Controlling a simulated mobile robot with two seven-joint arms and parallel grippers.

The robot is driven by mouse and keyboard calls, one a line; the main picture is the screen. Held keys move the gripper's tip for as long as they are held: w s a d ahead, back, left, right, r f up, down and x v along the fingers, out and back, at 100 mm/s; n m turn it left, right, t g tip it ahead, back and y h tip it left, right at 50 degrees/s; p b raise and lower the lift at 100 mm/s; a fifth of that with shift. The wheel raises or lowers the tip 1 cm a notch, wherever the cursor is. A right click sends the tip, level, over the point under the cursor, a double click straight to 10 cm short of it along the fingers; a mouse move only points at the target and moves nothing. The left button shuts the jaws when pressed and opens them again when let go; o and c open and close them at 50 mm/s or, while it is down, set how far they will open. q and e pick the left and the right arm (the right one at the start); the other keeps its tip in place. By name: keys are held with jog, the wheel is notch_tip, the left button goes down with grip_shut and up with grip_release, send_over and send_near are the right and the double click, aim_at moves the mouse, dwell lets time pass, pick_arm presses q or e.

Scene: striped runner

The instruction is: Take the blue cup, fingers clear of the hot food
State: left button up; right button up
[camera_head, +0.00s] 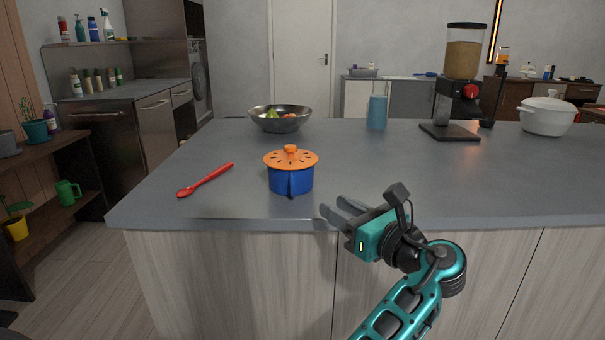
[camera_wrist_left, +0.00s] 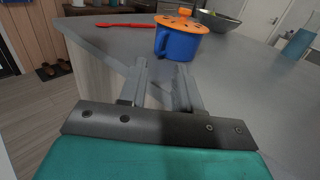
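The blue cup (camera_head: 291,180) stands upright on the grey counter, with an orange lid (camera_head: 291,158) that has dark slots and a round knob. Its blue handle (camera_head: 291,184) faces the counter's front edge. The lid hides any food inside. In the left wrist view the cup (camera_wrist_left: 181,46) is ahead of the fingers, with its handle (camera_wrist_left: 161,42) on the left side. My left gripper (camera_head: 334,207) is at the counter's front edge, right of and nearer than the cup. It is open and empty, apart from the cup; its fingers (camera_wrist_left: 161,78) show a gap between them. My right gripper is out of view.
A red spoon (camera_head: 206,180) lies left of the cup. A metal bowl with fruit (camera_head: 280,120), a blue glass (camera_head: 377,112), a coffee grinder (camera_head: 460,85) and a white pot (camera_head: 547,116) stand farther back. The counter (camera_head: 400,165) right of the cup is clear.

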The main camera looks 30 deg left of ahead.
pick_arm(q)
jog(key=b, duration=0.1)
send_near(291, 176)
jog(key=a+f, duration=0.1)
jog(key=shift+w+b+x, duration=0.15)
jog(key=shift+b+x, duration=0.25)
jog(key=shift+x, duration=1.3)
jog(key=shift+w+b+x, duration=0.1)
jog(key=shift+b+x, duration=0.25)
jog(key=shift+x, duration=1.35)
jog(key=shift+d+r, duration=0.1)
jog(key=shift+d, duration=0.05)
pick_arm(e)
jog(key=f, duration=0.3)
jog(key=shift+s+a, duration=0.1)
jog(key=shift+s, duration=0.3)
pick_arm(q)
jog(key=shift+c, duration=0.3)
grip_shut()
